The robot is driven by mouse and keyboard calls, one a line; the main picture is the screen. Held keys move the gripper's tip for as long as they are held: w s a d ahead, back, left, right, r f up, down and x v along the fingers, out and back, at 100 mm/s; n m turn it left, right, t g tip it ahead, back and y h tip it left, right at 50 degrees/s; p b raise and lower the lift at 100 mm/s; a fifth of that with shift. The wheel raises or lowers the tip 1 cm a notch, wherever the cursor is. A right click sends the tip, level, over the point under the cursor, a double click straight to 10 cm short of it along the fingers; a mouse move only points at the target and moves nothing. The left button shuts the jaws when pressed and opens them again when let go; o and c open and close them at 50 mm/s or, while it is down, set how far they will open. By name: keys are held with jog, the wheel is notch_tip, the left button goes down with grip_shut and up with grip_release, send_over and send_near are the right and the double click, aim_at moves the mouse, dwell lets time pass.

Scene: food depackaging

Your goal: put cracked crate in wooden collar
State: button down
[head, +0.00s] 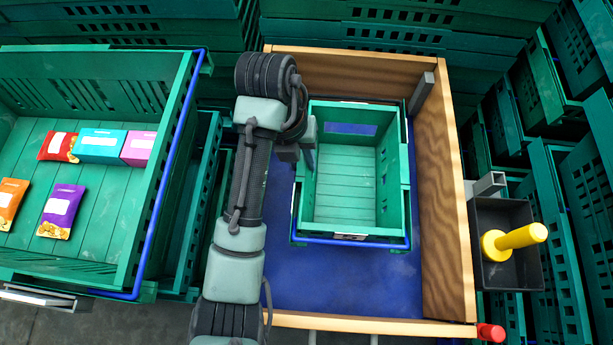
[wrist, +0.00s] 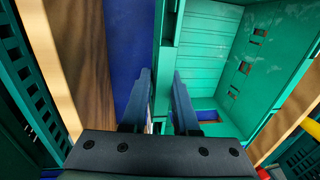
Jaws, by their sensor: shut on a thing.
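A small empty green crate (head: 345,185), which I take to be the cracked crate, is upright inside the wooden collar (head: 447,190). I cannot make out a crack. A blue-edged green rim shows just below its front, perhaps another crate under it. My gripper (head: 307,150) is at the crate's left wall. In the wrist view, the fingers of my gripper (wrist: 164,100) straddle the wall of the crate (wrist: 205,50) and are shut on it. The collar's blue floor (head: 340,290) shows in front. I cannot tell whether the crate rests or hangs.
A large green crate (head: 185,160) with several colourful food packets stands at left. A dark bin (head: 512,270) with a yellow-handled thing (head: 520,238) is outside the collar's right wall. Stacked green crates crowd the back and right. Bare blue floor lies at the collar's front.

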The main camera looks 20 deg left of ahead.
notch_tip(320, 180, down, 7)
jog(key=b, duration=0.1)
dwell(0.3)
jog(key=shift+f, duration=0.1)
jog(key=c, duration=0.7)
grip_release()
jog(key=r+p, duration=0.1)
jog(key=r, duration=0.3)
jog(key=a+r+p, duration=0.1)
jog(key=r+p, duration=0.1)
jog(key=r, duration=0.2)
jog(key=a+r+p, duration=0.1)
jog(key=r+p, duration=0.1)
jog(key=r, duration=0.2)
jog(key=shift+s+r, duration=0.1)
jog(key=shift+s, duration=0.15)
